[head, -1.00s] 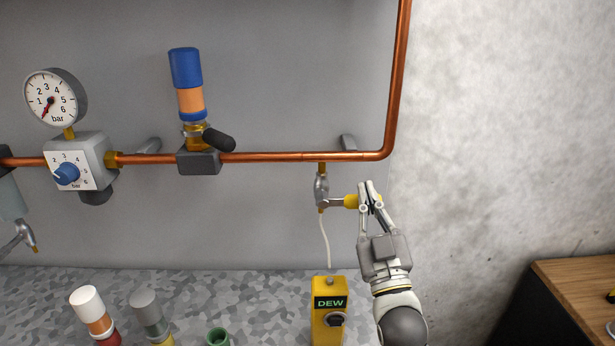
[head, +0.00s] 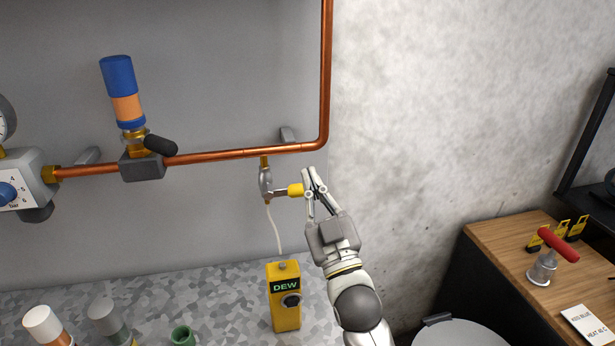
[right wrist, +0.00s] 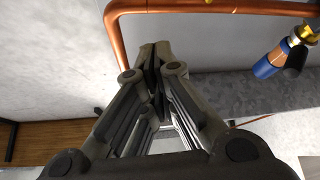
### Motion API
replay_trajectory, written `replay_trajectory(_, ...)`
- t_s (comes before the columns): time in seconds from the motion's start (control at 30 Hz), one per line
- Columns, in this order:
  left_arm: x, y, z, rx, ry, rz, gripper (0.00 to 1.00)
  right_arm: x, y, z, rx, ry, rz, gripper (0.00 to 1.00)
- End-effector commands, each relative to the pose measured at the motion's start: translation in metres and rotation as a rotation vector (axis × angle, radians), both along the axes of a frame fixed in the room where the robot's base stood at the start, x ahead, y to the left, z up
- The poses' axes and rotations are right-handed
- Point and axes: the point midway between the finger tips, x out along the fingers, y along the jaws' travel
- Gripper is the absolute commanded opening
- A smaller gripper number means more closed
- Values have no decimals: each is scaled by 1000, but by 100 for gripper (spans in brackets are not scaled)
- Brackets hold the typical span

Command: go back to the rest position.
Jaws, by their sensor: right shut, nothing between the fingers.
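My right gripper (head: 314,180) is shut with nothing between its fingers. In the head view it is raised just right of the small tap (head: 266,182) with the yellow handle (head: 295,190), which hangs below the copper pipe. The fingertips look very close to the handle; I cannot tell whether they touch it. In the right wrist view the shut fingers (right wrist: 155,62) point up toward the copper pipe (right wrist: 112,22). My left gripper does not show.
A yellow DEW meter (head: 284,297) stands on the speckled counter, joined to the tap by a white tube. A blue and orange cartridge (head: 122,92) stands on the pipe. A wooden bench (head: 500,255) with a red-handled tool (head: 558,245) is at the right.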

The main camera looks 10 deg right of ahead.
Motion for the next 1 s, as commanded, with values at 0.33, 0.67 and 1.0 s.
replay_trajectory(0.33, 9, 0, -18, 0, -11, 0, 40, -51, -1, -33, -1, -1, 0, 0)
replay_trajectory(0.67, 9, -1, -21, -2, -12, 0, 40, -62, -4, -56, -1, 73, -3, 0)
replay_trajectory(1.0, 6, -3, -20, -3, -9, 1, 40, -86, -31, -195, 14, 674, -23, 0)
